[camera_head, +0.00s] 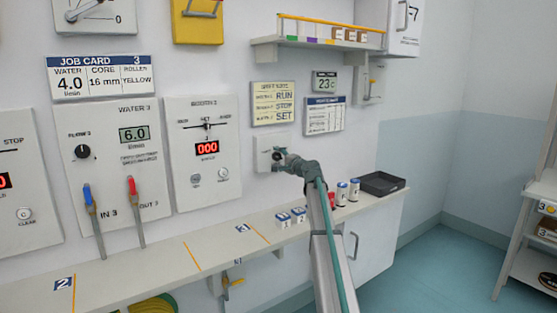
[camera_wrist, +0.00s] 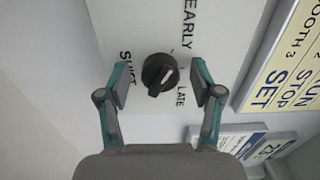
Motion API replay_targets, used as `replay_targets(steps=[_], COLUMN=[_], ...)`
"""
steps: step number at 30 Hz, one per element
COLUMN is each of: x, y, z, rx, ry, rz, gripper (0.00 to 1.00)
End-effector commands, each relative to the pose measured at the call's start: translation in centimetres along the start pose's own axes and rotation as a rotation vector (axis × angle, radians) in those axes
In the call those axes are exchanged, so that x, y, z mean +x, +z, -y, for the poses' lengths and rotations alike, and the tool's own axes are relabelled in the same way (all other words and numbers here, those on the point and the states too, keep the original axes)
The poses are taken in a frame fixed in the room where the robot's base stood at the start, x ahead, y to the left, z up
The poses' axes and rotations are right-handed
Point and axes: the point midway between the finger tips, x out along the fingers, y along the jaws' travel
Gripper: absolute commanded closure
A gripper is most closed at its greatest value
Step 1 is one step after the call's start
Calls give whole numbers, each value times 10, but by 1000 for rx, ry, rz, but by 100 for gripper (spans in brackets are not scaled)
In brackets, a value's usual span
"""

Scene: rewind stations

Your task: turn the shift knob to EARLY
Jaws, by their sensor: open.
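The shift knob (camera_wrist: 160,74) is round and black with a pale mark on its ridge, mounted on a white wall plate (camera_head: 263,145). In the wrist view EARLY is printed above and right of the knob, LATE to its lower right, SHIFT to its left. The ridge runs slantwise; I cannot tell surely which label it points to. My gripper (camera_wrist: 160,84) is open, one finger on each side of the knob with visible gaps. In the head view my gripper (camera_head: 282,158) is at the plate and hides part of it.
A yellow note card (camera_head: 273,103) and a white notice (camera_head: 324,115) hang above the plate. A shelf (camera_head: 330,43) juts out higher up. Below, a ledge (camera_head: 180,258) carries small boxes (camera_head: 284,219), cans (camera_head: 342,193) and a black tray (camera_head: 382,183).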

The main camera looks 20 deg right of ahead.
Motion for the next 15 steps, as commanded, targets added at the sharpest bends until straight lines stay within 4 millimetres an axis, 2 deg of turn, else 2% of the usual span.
replay_targets(steps=[8,15], x=[-28,-74], y=[1,2], z=[0,0], rx=[0,0], ry=[0,-1], rz=[-2,-2], gripper=[34,34])
